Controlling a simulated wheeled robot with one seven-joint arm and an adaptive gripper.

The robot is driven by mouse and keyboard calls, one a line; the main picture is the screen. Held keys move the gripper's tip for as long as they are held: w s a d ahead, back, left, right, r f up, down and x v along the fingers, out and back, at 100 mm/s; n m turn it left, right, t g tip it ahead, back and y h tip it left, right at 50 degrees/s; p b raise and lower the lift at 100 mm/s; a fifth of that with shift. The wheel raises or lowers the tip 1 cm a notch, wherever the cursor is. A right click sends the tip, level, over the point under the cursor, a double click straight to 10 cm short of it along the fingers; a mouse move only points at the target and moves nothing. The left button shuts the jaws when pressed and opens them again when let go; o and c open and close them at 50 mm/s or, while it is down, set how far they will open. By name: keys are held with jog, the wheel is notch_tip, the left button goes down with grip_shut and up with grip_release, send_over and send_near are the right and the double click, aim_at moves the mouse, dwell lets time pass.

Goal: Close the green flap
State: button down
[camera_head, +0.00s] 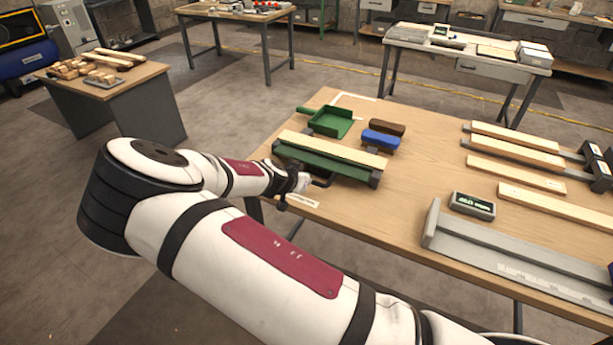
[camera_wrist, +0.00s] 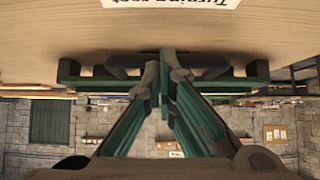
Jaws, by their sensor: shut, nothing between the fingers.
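The green flap (camera_head: 325,160) is a long green panel along the front of a holder on the wooden table, beside a pale wooden slat (camera_head: 332,148). Dark end blocks stand at both ends. In the wrist view, which looks upside down, a green bar (camera_wrist: 95,84) of it runs across the picture behind the fingers. A dark handle (camera_wrist: 125,72) shows on both sides of the fingertips. My gripper (camera_head: 302,184) is at the flap's front side, by the table's near edge. Its fingertips (camera_wrist: 166,58) are together in front of the handle; I cannot tell whether they touch it.
A white label (camera_head: 302,200) lies in front. Wooden slats (camera_head: 515,174), a small display (camera_head: 473,205) and a grey rail (camera_head: 520,260) are to the right.

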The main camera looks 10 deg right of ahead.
jog(key=shift+s+f+t, duration=0.1)
jog(key=shift+f+t, duration=0.2)
jog(key=shift+f, duration=0.25)
dwell(0.4)
